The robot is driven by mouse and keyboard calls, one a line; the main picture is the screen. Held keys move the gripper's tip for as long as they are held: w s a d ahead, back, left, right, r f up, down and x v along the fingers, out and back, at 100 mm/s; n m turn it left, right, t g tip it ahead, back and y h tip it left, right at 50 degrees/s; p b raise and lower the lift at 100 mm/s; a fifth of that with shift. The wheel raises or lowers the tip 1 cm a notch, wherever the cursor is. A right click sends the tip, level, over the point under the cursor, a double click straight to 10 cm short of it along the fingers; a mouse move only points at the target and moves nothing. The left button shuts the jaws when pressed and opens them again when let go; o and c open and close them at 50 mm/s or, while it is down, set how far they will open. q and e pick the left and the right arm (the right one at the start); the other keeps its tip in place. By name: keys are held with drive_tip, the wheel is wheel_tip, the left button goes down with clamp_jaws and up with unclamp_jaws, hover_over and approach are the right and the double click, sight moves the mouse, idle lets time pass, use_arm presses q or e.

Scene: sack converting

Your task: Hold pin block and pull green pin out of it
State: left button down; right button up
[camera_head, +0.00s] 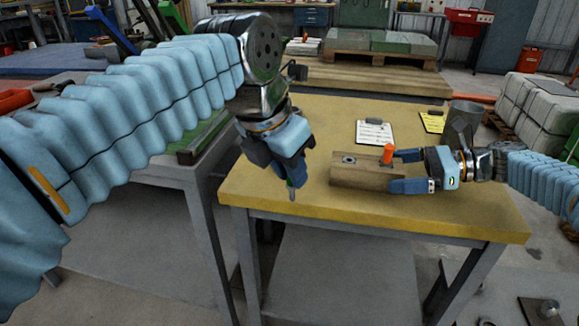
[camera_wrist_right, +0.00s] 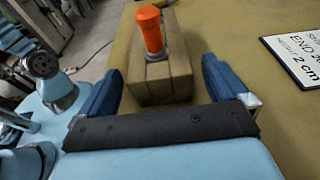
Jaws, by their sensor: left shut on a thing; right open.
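The wooden pin block (camera_head: 352,178) lies on the yellow-topped table. An orange pin (camera_head: 388,153) stands upright in its right part, and a dark round hole shows in its top further left. My right gripper (camera_head: 396,171) is open, with its fingers on either side of the block's right end. In the right wrist view the block (camera_wrist_right: 165,82) and orange pin (camera_wrist_right: 150,32) show between the spread blue fingers. My left gripper (camera_head: 291,176) is left of the block, beyond its end, shut on the green pin (camera_head: 291,184). The pin points down, its grey tip showing; most is hidden by the fingers.
The yellow table (camera_head: 290,215) is clear in front of and left of the block. A white labelled card (camera_head: 375,134) and a yellow card (camera_head: 433,122) lie behind it. A grey cup-like container (camera_head: 465,112) stands behind my right wrist.

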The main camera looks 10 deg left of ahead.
drive_tip(key=shift+v, duration=3.55)
